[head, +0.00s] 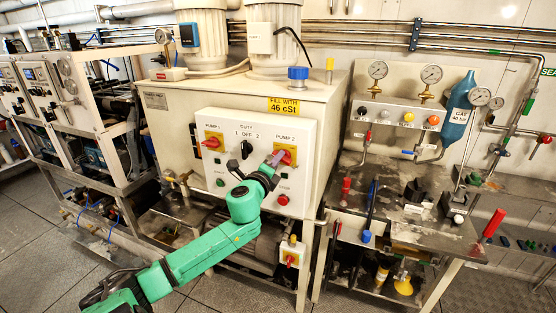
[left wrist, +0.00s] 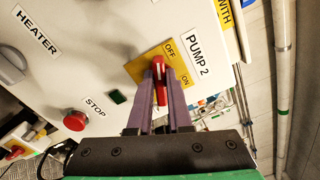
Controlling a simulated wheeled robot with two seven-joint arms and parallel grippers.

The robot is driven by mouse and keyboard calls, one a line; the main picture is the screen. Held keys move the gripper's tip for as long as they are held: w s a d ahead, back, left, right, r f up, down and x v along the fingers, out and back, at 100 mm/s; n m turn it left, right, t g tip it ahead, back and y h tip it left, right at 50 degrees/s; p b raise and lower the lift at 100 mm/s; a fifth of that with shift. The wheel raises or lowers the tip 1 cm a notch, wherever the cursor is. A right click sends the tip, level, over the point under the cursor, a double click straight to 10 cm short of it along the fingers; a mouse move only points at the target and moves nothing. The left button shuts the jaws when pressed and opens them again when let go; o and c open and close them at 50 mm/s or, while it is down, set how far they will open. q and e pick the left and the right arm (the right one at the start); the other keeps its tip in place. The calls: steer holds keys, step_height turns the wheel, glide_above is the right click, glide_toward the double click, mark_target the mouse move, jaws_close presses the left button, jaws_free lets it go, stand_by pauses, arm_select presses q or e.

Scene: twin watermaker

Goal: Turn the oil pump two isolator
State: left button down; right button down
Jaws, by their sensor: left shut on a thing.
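The pump 2 isolator is a red handle (left wrist: 160,88) on a yellow plate marked OFF and ON, under the "PUMP 2" label. In the head view its yellow plate (head: 291,147) is on the upper right of the white control box (head: 229,165). My left gripper (head: 277,158) reaches it from the front. In the left wrist view the purple fingers of this gripper (left wrist: 160,76) are shut on the red handle, one on each side. The fingers hide part of the plate, and I cannot tell the handle's exact setting. My right gripper is not in view.
The pump 1 isolator (head: 213,142), the black duty switch (head: 246,149) and a red stop button (head: 283,199) share the panel. The stop button also shows in the left wrist view (left wrist: 75,120). A bench with gauges (head: 378,70) stands right.

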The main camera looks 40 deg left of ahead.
arm_select(q)
steer(key=n, duration=0.4)
steer(key=shift+f+n, duration=0.2)
steer(key=shift+n, duration=0.2)
stand_by(0.4)
steer(key=c, duration=0.8)
jaws_free()
steer(key=shift+c, duration=0.2)
steer(key=b+v, duration=0.2)
steer(key=v, duration=1.2)
steer(key=shift+s, duration=0.3)
